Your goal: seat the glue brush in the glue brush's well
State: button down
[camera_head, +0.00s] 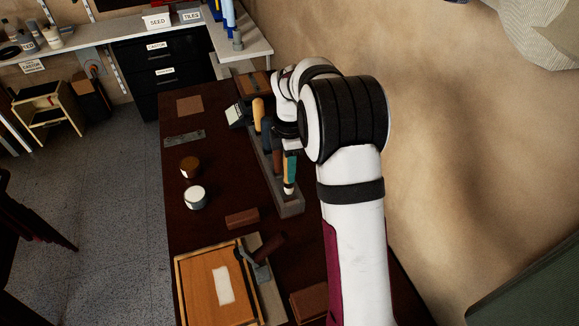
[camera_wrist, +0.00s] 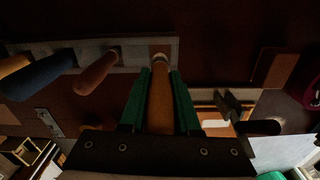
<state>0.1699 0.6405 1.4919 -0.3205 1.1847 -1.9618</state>
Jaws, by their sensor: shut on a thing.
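My gripper (camera_wrist: 160,95) is shut on the glue brush (camera_wrist: 160,106), with one green finger on each side of its orange-brown handle. In the head view my gripper (camera_head: 290,165) is over the near end of the grey tool rack (camera_head: 292,208), and the brush's pale lower part (camera_head: 289,187) shows below the fingers. In the wrist view the brush's far end meets a tan square patch (camera_wrist: 160,47) at the end of the rack (camera_wrist: 135,60). I cannot tell how deep the tip sits there, or whether it touches the rack.
Several other handles stand in the rack, including a yellow one (camera_head: 258,108) and a dark blue one (camera_head: 267,128). A wooden box (camera_head: 205,283) with a white label is at the table's near side. A brown jar (camera_head: 190,166) and a white-topped jar (camera_head: 195,197) stand left of the rack.

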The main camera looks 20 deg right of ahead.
jog(key=shift+f, duration=3)
jog(key=c, duration=0.6)
grip_release()
jog(key=shift+o, duration=0.2)
notch_tip(320, 180, up, 15)
jog(key=shift+r, duration=0.35)
